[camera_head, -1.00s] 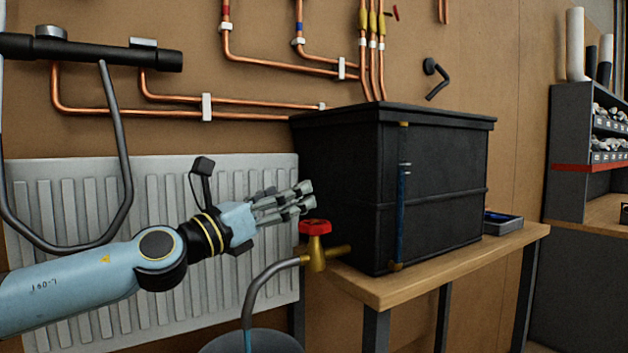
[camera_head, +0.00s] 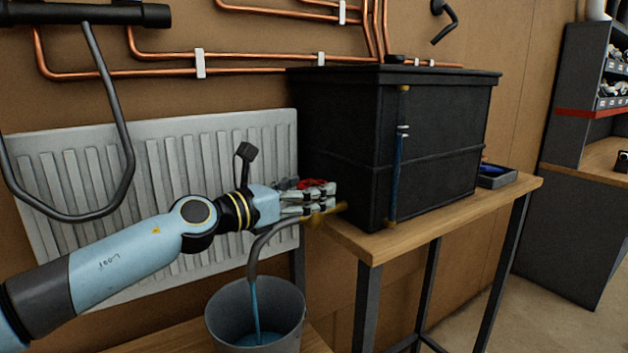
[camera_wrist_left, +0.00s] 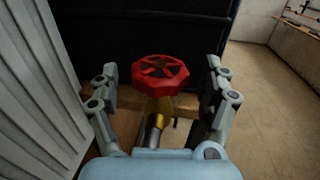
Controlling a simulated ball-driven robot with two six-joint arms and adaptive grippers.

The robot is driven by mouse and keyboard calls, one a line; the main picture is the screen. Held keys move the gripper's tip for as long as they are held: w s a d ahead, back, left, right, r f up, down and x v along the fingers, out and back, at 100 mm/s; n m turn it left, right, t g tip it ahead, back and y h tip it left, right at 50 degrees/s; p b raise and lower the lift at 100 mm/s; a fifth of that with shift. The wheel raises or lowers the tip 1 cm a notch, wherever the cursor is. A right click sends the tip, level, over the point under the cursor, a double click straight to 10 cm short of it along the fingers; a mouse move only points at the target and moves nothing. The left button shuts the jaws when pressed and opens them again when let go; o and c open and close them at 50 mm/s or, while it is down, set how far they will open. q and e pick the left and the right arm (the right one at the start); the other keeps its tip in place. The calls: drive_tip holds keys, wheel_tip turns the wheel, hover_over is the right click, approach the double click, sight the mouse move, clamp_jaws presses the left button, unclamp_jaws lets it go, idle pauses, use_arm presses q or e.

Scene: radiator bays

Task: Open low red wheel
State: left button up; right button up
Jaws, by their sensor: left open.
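The red wheel (camera_wrist_left: 160,72) sits on a brass valve (camera_wrist_left: 161,107) between the two open fingers of my left gripper (camera_wrist_left: 160,85) in the left wrist view. The fingers stand apart from it on both sides. In the head view the left gripper (camera_head: 325,198) covers most of the wheel, and only a bit of red (camera_head: 312,184) shows. The valve's spout (camera_head: 262,245) bends down over a grey bucket (camera_head: 222,318), and a blue stream runs into it. My right gripper is not in view.
A black tank (camera_head: 440,135) stands on a wooden bench (camera_head: 375,246) just right of the valve. A white radiator (camera_head: 75,180) is behind my left arm. Copper pipes (camera_head: 110,72) run along the wall above. A blue tray (camera_head: 497,178) lies on the bench at right.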

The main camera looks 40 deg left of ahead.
use_arm(q)
drive_tip(key=shift+x, duration=0.95)
drive_tip(key=shift+c, duration=0.3)
